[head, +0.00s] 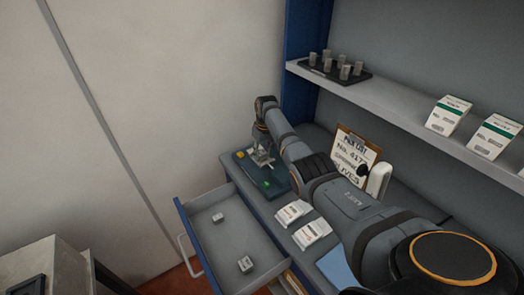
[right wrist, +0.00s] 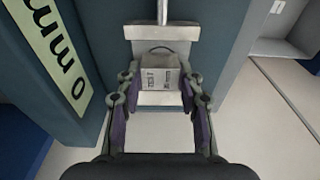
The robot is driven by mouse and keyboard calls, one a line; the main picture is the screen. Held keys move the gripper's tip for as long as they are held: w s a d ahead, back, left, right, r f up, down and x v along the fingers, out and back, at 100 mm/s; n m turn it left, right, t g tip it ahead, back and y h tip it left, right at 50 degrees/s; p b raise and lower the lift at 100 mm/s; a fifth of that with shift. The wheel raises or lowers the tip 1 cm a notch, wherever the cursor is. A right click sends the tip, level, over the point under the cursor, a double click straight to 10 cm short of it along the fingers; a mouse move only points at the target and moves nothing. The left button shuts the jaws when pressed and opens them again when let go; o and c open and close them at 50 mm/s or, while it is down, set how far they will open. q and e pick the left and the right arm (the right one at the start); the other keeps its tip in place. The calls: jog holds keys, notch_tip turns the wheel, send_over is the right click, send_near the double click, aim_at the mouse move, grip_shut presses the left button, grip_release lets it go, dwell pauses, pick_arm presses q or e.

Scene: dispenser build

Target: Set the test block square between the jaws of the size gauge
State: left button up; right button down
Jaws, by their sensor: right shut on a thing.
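The size gauge (head: 276,186) is a dark teal unit on the counter, with a yellow and a green spot on it. My right gripper (head: 262,158) is over it, pointing down. In the right wrist view my right gripper (right wrist: 160,88) is shut on the grey test block (right wrist: 158,80), which bears dark lettering. A pale metal jaw (right wrist: 160,34) with a rod shows above the block, and another pale plate (right wrist: 160,99) shows below it. The block looks roughly in line with them. Whether it touches either cannot be told. My left gripper is not in view.
A pale strip with "0 mm" (right wrist: 50,62) runs beside the jaws. An open drawer (head: 215,235) holds two small blocks. A shelf (head: 400,108) hangs above.

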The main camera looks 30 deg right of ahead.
jog(key=c, duration=0.8)
grip_release()
jog(key=shift+f, duration=0.1)
jog(key=shift+c, duration=0.2)
jog(key=shift+r, duration=0.35)
notch_tip(320, 180, up, 12)
jog(key=s+b, duration=0.1)
jog(key=shift+s+f, duration=0.25)
jog(key=shift+s, duration=0.05)
